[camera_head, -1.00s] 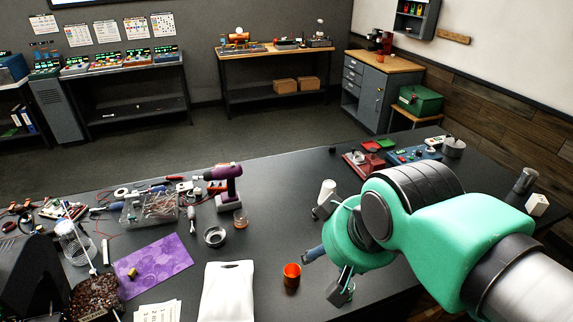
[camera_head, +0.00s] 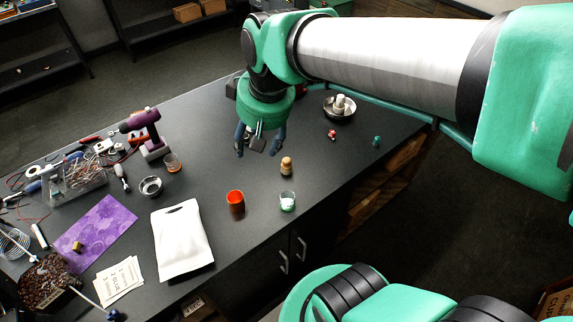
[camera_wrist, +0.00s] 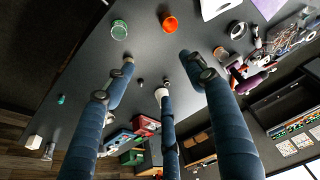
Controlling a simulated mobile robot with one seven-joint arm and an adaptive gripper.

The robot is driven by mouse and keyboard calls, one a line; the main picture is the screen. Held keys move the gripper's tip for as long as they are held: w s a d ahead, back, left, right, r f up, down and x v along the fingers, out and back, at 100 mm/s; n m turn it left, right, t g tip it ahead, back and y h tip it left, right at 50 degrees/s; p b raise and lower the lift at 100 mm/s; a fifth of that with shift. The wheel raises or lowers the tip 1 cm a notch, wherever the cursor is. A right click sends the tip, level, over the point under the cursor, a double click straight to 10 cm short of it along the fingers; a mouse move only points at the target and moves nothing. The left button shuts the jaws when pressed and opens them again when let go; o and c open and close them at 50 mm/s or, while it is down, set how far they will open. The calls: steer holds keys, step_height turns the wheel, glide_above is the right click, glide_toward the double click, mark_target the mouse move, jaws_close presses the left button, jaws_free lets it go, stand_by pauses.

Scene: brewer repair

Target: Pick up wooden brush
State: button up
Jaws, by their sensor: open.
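A small light-brown wooden piece (camera_head: 286,166), which looks like the wooden brush, stands on the dark table behind a clear cup with green in it. My gripper (camera_head: 259,143) points down over the table, to the left of the brush and farther back, with its fingers spread and nothing seen between them. In the wrist view my gripper's blue fingers (camera_wrist: 162,75) are also spread. A beige bit shows at the left fingertip there; I cannot tell whether it is the brush.
The clear cup with green (camera_head: 287,202) and an orange cup (camera_head: 236,199) stand close in front of the brush. A white bag (camera_head: 182,240) lies to the left. Bare table lies between.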

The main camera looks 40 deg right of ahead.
steer(key=w+d+f+g+y+p, duration=0.1)
steer(key=w+d+f+g+p, duration=0.1)
steer(key=w+d+f, duration=0.6)
steer(key=g+y+p, duration=0.2)
glide_above(288, 159)
steer(key=d, duration=0.3)
step_height(288, 159, down, 11)
steer(key=shift+w+a+r, duration=0.1)
steer(key=shift+a+r, duration=0.05)
steer(key=shift+x, duration=4.35)
steer(key=shift+w, duration=0.15)
steer(key=shift+d+b+x, duration=0.15)
steer(key=shift+b+x, duration=0.05)
steer(key=shift+x, duration=1.1)
steer(key=shift+d+b+x, duration=0.15)
steer(key=shift+d+x, duration=0.05)
steer(key=shift+x, duration=1.1)
